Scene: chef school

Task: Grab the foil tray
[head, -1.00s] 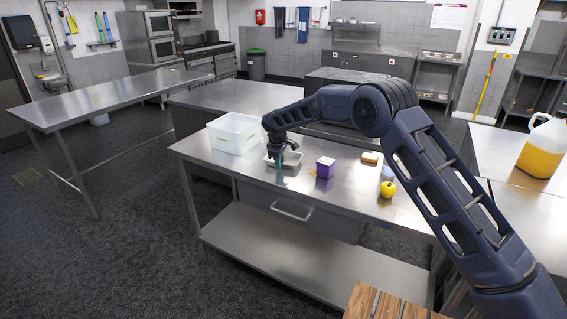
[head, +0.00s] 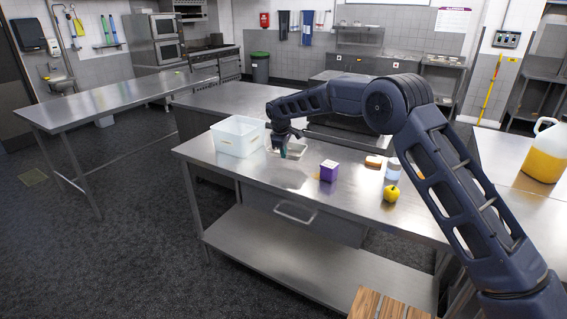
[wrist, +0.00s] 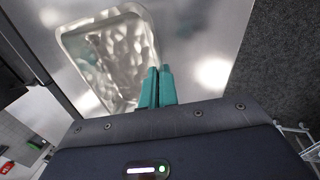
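The foil tray (wrist: 105,58) is a shallow, crinkled silver tray with rounded corners, seen from above in the wrist view. In the head view the tray (head: 298,153) shows partly behind my gripper (head: 284,154), over the steel table just right of the clear bin. In the wrist view my gripper's teal fingers (wrist: 158,87) are close together at the tray's near right rim. The gripper appears shut on this rim, and the tray looks slightly raised above the table. The exact contact at the fingertips is hidden.
A clear plastic bin (head: 238,136) stands left of the tray. A purple box (head: 328,171), a yellow apple-like fruit (head: 391,194), a small jar (head: 393,172) and a brownish item (head: 373,162) sit to the right. The front of the steel table (head: 250,170) is clear.

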